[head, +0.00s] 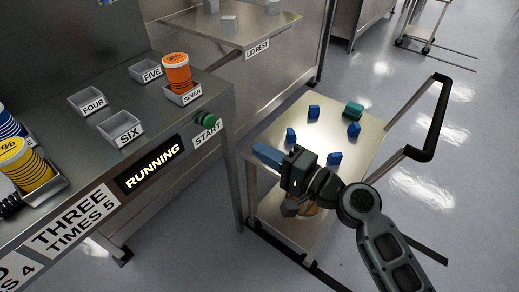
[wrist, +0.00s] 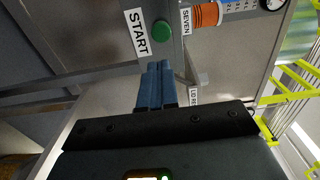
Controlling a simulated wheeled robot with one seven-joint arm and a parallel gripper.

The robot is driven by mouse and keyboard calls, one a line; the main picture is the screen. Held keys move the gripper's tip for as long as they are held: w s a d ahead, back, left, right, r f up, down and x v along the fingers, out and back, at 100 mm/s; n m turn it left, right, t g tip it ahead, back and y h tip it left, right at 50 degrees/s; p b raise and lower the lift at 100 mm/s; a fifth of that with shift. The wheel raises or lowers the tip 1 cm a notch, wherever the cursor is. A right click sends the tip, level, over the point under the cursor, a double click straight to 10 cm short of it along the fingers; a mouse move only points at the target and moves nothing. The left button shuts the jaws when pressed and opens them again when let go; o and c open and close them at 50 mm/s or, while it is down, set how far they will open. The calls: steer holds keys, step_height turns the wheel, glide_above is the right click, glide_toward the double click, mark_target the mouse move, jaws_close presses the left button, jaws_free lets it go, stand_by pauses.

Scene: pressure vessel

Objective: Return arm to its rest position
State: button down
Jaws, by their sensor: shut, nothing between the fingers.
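My gripper (head: 262,153) is above the left edge of the metal cart in the head view, its blue fingers pointing left toward the bench. In the wrist view the blue fingers (wrist: 155,88) lie side by side, shut and empty. The green START button (head: 207,120) is on the bench's front right corner, apart from my fingers; it also shows in the wrist view (wrist: 162,30). A panel (head: 150,163) on the bench front reads RUNNING.
The cart (head: 330,113) holds several blue pieces and one green piece (head: 353,109); its black handle (head: 437,115) rises at right. An orange cylinder (head: 176,72) stands in tray SEVEN. Trays FOUR, FIVE and SIX look empty. A LID REST shelf (head: 275,28) is behind. Open floor lies to the right.

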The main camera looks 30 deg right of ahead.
stand_by(0.4)
steer(key=s+f+n+g+h, duration=0.1)
steer(key=s+f+n+h, duration=0.15)
steer(key=s, duration=0.55)
steer(key=s+f+n+g+h, duration=0.2)
steer(key=s+f, duration=0.2)
steer(key=s, duration=0.5)
steer(key=s+a+r+n, duration=0.1)
steer(key=s+r+n, duration=0.4)
steer(key=s, duration=0.3)
steer(key=s+a+r+n+h, duration=0.1)
steer(key=s+r+n, duration=0.4)
steer(key=s, duration=0.3)
steer(key=shift+a+r+t+p, duration=0.25)
steer(key=shift+r+t+p, duration=0.05)
steer(key=shift+p, duration=0.1)
